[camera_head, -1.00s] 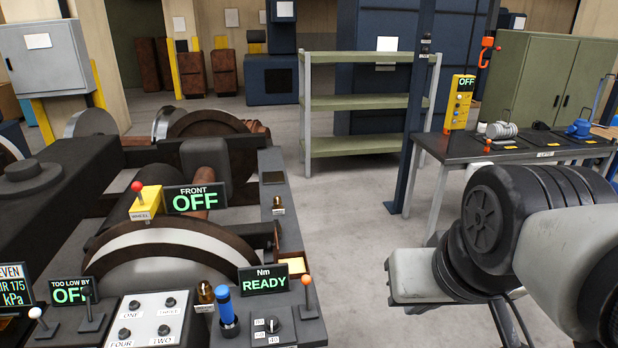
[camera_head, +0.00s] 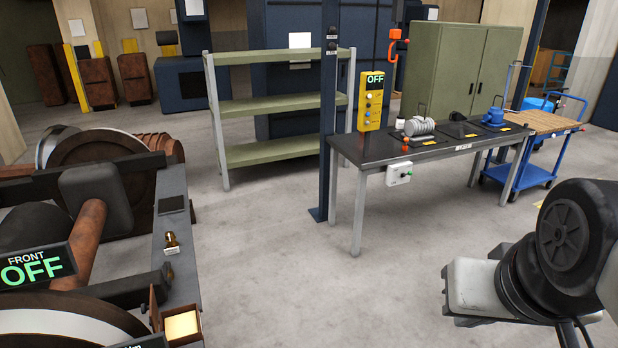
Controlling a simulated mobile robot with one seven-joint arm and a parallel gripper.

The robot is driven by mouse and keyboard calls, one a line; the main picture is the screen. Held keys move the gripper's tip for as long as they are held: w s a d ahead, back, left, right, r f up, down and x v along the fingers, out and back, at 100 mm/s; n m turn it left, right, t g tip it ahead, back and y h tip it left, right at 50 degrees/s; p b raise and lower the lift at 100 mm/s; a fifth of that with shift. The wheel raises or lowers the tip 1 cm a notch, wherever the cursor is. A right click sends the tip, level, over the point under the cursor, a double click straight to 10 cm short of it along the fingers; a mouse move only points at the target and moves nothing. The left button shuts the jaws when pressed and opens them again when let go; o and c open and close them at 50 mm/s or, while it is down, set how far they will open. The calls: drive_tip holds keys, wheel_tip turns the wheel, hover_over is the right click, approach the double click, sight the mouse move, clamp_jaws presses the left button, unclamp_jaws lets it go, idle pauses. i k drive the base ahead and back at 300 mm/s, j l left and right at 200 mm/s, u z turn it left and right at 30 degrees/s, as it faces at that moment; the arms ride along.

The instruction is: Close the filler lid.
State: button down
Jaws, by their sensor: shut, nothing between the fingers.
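A small brown box (camera_head: 188,338) sits at the near right end of the machine on the left, at the bottom of the view. Its top is open and a pale yellow inside shows. A narrow brown flap (camera_head: 155,308) stands upright at its left edge; it looks like the filler lid, standing open. No label on it can be read. Part of my arm shows at the lower right, well apart from the box across open floor. I see no gripper fingers.
A brass fitting (camera_head: 171,243) stands on the machine's side rail behind the box. A dark post (camera_head: 328,120), a workbench (camera_head: 440,150) with tools and a blue cart (camera_head: 525,165) stand farther back. The grey floor (camera_head: 290,280) between machine and arm is clear.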

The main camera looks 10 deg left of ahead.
sight(153, 308)
drive_tip(key=i+u, duration=0.3)
drive_tip(key=i+l+u, duration=0.3)
drive_tip(key=i, duration=0.2)
drive_tip(key=i+l+u, duration=0.1)
drive_tip(key=i+u, duration=0.4)
drive_tip(key=u, duration=0.2)
drive_tip(key=i+l+u, duration=0.1)
drive_tip(key=u, duration=0.25)
drive_tip(key=i+l+u, duration=0.15)
drive_tip(key=i+u, duration=0.25)
drive_tip(key=l+u, duration=0.15)
drive_tip(key=u, duration=0.25)
drive_tip(key=i+l+u, duration=0.1)
drive_tip(key=i+u, duration=0.15)
drive_tip(key=u, duration=0.2)
drive_tip(key=i+l+u, duration=0.2)
drive_tip(key=u, duration=0.2)
drive_tip(key=i+l+u, duration=0.15)
drive_tip(key=l+u, duration=0.15)
drive_tip(key=u, duration=0.15)
